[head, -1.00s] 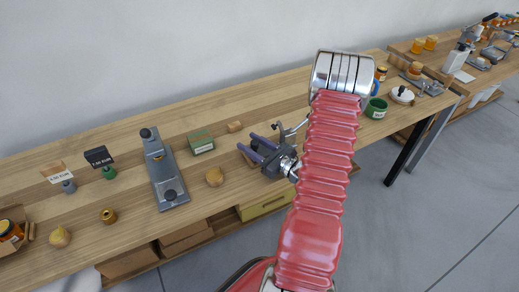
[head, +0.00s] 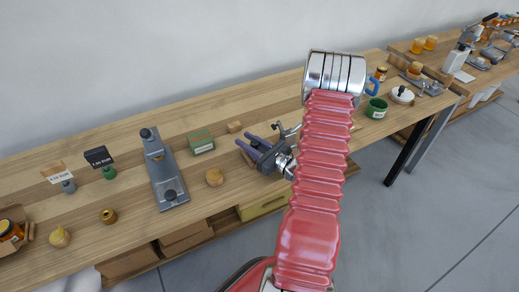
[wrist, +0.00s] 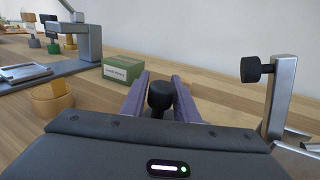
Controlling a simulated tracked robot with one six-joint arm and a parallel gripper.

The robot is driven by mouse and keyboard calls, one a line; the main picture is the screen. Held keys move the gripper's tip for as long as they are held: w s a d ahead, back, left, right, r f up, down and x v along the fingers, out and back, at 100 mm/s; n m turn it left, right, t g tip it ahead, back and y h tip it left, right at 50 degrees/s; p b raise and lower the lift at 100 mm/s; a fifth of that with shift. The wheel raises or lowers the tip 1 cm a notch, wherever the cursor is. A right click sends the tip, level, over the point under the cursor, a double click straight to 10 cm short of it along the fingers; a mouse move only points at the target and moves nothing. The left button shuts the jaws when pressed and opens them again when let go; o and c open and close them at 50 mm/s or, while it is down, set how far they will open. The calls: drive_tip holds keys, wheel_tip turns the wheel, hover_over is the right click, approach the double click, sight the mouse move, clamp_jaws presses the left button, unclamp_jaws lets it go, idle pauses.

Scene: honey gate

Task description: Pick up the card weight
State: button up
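My gripper (head: 244,140) has purple fingers and reaches out low over the table. In the wrist view the fingers (wrist: 160,80) stand apart. A black knob on a narrow neck (wrist: 160,96) shows between them, close to both; it may be the card weight, and its lower part is hidden behind the gripper body. I cannot make it out in the head view. Two small knobbed weights hold price cards at the left: a grey one (head: 68,186) and a green one (head: 109,172). A brass piece (head: 108,215) lies nearer the front edge.
A grey metal device (head: 162,172) stands left of my gripper. A green box (head: 201,142) and a round wooden piece (head: 214,177) are between them. A metal post with a black knob (wrist: 280,85) rises close on the right.

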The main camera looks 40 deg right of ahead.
clamp_jaws()
drive_tip(key=shift+r, duration=0.1)
drive_tip(key=shift+r, duration=1.5)
drive_tip(key=shift+s+d+r, duration=0.1)
drive_tip(key=shift+s+r, duration=0.1)
drive_tip(key=shift+s, duration=0.05)
drive_tip(key=s+d, duration=0.1)
drive_tip(key=s, duration=1.6)
drive_tip(key=shift+s+d, duration=0.2)
drive_tip(key=shift+d, duration=0.15)
